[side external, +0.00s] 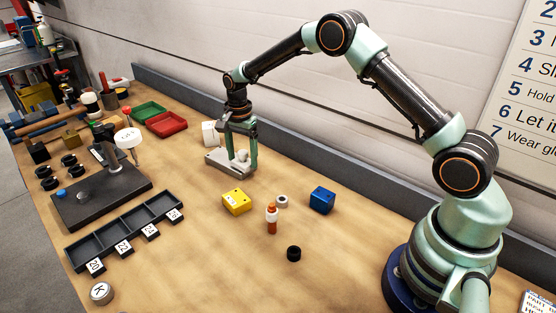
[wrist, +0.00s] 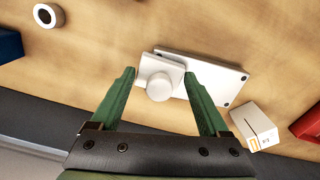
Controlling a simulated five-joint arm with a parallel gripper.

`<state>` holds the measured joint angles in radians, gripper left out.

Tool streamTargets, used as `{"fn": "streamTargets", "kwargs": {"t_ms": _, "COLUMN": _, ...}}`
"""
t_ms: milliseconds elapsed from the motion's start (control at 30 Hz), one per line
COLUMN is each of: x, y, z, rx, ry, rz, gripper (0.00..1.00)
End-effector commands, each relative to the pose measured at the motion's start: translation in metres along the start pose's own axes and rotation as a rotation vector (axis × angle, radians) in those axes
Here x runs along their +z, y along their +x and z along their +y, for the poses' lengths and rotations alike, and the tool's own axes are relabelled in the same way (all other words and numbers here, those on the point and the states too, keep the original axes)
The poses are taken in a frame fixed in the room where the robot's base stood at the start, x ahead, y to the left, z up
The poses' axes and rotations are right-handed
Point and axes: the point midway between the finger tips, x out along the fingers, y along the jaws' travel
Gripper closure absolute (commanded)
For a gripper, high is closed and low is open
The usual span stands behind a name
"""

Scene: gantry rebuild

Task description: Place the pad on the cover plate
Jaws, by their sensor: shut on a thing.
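My gripper (side external: 242,160) is shut on the pad, a small white square block with a round knob on top. The pad (wrist: 143,73) sits between the two green fingertips (wrist: 160,76) in the wrist view. The cover plate (side external: 218,161) is a flat, pale rectangular plate on the table, and it also shows in the wrist view (wrist: 222,76), with dark holes at its right end. The pad overlaps the plate's left part in the wrist view. I cannot tell whether the pad touches the plate. In the side view the fingers partly hide the pad.
A white box (side external: 210,133) stands close behind the plate. Red (side external: 166,124) and green (side external: 149,111) trays lie further back. A yellow block (side external: 237,202), a blue block (side external: 322,199) and an orange-and-white bottle (side external: 271,220) stand in front. A black compartment tray (side external: 120,225) lies at left.

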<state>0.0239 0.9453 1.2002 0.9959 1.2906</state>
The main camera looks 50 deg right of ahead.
Motion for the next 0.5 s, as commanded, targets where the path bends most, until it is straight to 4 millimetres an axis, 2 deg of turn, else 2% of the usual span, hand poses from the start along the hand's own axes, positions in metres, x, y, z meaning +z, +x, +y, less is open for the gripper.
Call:
{"fn": "streamTargets", "kwargs": {"t_ms": 333, "x": 0.0000, "y": 0.0027, "z": -0.0002, "rx": -0.001, "ry": 0.000, "rz": 0.000, "gripper": 0.80}}
{"fn": "streamTargets", "kwargs": {"t_ms": 367, "x": 0.0000, "y": 0.0031, "z": -0.0002, "rx": 0.000, "ry": 0.000, "rz": 0.000, "gripper": 0.18}}
{"fn": "streamTargets", "kwargs": {"t_ms": 400, "x": -0.0001, "y": 0.0027, "z": -0.0002, "rx": -0.001, "ry": 0.000, "rz": 0.000, "gripper": 0.02}}
{"fn": "streamTargets", "kwargs": {"t_ms": 500, "x": -0.0001, "y": 0.0026, "z": -0.0002, "rx": -0.001, "ry": 0.000, "rz": 0.000, "gripper": 0.00}}
